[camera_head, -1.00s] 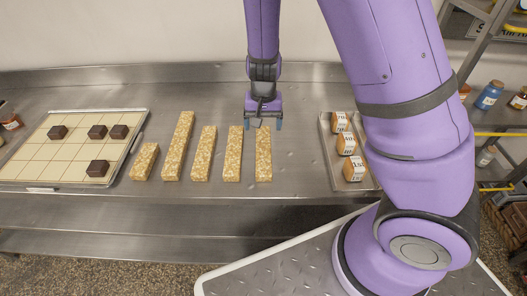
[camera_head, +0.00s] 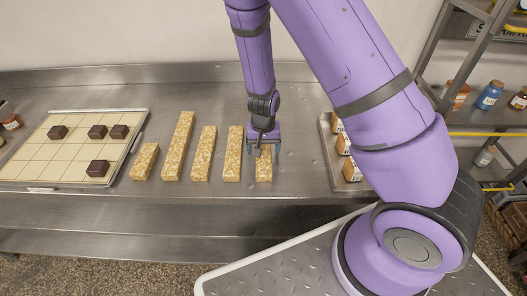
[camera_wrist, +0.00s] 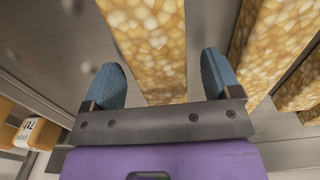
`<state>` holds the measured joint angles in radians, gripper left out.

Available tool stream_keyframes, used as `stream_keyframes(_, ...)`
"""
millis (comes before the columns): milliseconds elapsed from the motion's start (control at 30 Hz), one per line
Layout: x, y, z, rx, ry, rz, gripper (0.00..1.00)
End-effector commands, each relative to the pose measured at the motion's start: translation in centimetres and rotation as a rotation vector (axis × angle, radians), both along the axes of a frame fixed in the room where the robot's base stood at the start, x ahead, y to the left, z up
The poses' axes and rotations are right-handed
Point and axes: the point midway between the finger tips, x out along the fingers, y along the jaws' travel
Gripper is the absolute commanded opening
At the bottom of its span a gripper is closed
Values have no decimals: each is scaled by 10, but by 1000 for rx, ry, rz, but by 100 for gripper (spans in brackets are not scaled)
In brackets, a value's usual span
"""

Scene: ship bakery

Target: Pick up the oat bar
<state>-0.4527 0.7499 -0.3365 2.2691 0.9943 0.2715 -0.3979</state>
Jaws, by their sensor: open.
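Several golden oat bars of different lengths stand in a row on the steel counter. My gripper (camera_head: 264,147) is over the rightmost oat bar (camera_head: 264,168) and hides its far part. In the wrist view my gripper (camera_wrist: 160,80) is open, with one blue fingertip on each side of an oat bar (camera_wrist: 148,40). The bar lies between the fingers, with a gap to each. I cannot tell how far above the counter the fingertips are. The neighbouring oat bars are the second from the right (camera_head: 233,155), a middle one (camera_head: 204,153), the longest (camera_head: 178,146) and the shortest (camera_head: 145,161).
A tray (camera_head: 70,118) with a cream grid and dark brown cubes lies at the left. A metal tray (camera_head: 327,150) with labelled loaves is at the right, partly behind my arm. A shelf with jars (camera_head: 489,95) stands at the far right. The steel counter (camera_head: 225,97) behind the bars is clear.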

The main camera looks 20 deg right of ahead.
Motion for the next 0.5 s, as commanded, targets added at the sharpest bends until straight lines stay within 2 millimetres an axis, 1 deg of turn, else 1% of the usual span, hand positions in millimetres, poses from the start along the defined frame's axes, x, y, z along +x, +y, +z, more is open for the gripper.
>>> stream_keyframes(33,0,0,-5,0,2,-2,83)
stream_keyframes(100,0,0,-8,0,1,-1,83)
stream_keyframes(333,0,0,-9,0,0,0,83)
stream_keyframes(367,0,0,-9,0,0,0,78)
stream_keyframes(400,0,0,-9,0,0,0,69)
stream_keyframes(467,0,0,-9,0,0,0,55)
stream_keyframes(500,0,0,-9,0,0,0,46)
